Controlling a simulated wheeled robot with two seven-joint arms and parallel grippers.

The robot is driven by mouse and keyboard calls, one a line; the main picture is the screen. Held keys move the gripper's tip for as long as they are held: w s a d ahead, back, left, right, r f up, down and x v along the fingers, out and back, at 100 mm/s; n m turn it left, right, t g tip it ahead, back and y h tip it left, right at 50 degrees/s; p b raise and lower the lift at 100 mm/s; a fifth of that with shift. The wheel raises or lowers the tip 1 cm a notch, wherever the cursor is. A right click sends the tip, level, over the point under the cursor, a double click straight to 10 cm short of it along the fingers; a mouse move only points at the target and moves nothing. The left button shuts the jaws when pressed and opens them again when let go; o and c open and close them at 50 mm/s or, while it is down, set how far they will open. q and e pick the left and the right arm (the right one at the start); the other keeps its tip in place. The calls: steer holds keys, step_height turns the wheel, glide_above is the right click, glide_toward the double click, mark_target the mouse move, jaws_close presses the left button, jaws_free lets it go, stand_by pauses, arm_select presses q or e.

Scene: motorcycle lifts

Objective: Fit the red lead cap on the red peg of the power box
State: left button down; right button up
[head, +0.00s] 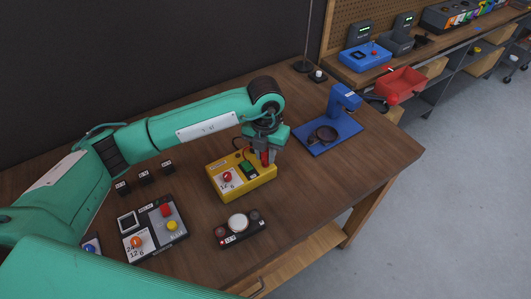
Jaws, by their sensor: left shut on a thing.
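The yellow power box (262,181) stands on the wooden table, with a red knob and dial (227,177) on its left part and a green part (247,169) near its middle. My left gripper (265,158) reaches down over the right back part of the box. It is shut on a small red piece, which looks like the red lead cap (266,158), upright between the fingers. I cannot tell whether the cap touches the box. The red peg is not clearly visible; the gripper and cap cover that area. My right gripper is out of view.
A blue stand (331,135) is right of the box. A grey panel with coloured knobs (155,244) and a button unit (240,228) lie in front. Small black blocks (144,177) sit left, below my arm.

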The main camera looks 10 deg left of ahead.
arm_select(q)
steer(key=shift+f+b, duration=0.4)
steer(key=shift+f, duration=0.1)
steer(key=shift+f+b, duration=0.4)
steer(key=c, duration=0.7)
jaws_free()
steer(key=shift+c, duration=0.2)
steer(key=shift+r, duration=0.15)
steer(key=shift+r+p, duration=1.15)
steer(key=shift+r, duration=1.15)
steer(key=shift+r+p, duration=0.6)
steer(key=shift+r, duration=1)
